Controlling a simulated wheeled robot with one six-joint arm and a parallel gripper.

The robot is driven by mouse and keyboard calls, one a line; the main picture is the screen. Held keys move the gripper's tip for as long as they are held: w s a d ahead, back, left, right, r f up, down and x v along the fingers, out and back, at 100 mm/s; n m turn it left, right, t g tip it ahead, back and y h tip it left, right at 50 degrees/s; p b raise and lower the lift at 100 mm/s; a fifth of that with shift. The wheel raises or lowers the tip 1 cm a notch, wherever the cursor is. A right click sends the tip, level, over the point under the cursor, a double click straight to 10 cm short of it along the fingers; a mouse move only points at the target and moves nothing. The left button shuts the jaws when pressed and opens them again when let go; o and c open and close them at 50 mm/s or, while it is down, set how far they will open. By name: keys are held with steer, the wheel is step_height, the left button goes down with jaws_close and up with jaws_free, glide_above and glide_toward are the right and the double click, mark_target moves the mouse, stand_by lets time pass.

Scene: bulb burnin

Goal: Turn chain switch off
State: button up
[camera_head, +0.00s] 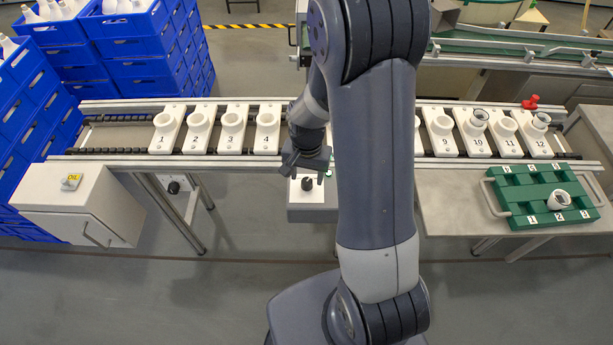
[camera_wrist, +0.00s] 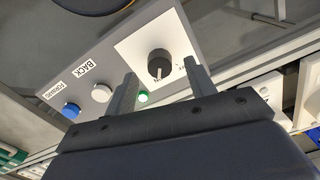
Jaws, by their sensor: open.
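The chain switch is a black rotary knob (camera_wrist: 159,64) on a white plate of a grey control box (camera_wrist: 205,30). In the wrist view its light mark lies on the side near the "ON" lettering, and a green lamp (camera_wrist: 143,97) beside it looks lit. In the head view the knob (camera_head: 307,184) sits on the box in front of the conveyor. My gripper (camera_wrist: 161,69) is open and empty, its fingers on either side of the knob in the picture; I cannot tell whether they touch it. It also shows in the head view (camera_head: 306,169), just above the knob.
A blue button (camera_wrist: 71,110) and a white button (camera_wrist: 102,93), labelled FORWARD and BACK, sit beside the switch. The conveyor (camera_head: 335,102) with numbered white holders runs behind. A green tray (camera_head: 518,180) is at right, a grey cabinet (camera_head: 60,195) at left.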

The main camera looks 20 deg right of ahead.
steer(key=shift+f, duration=1)
steer(key=shift+c, duration=0.3)
steer(key=c, duration=0.9)
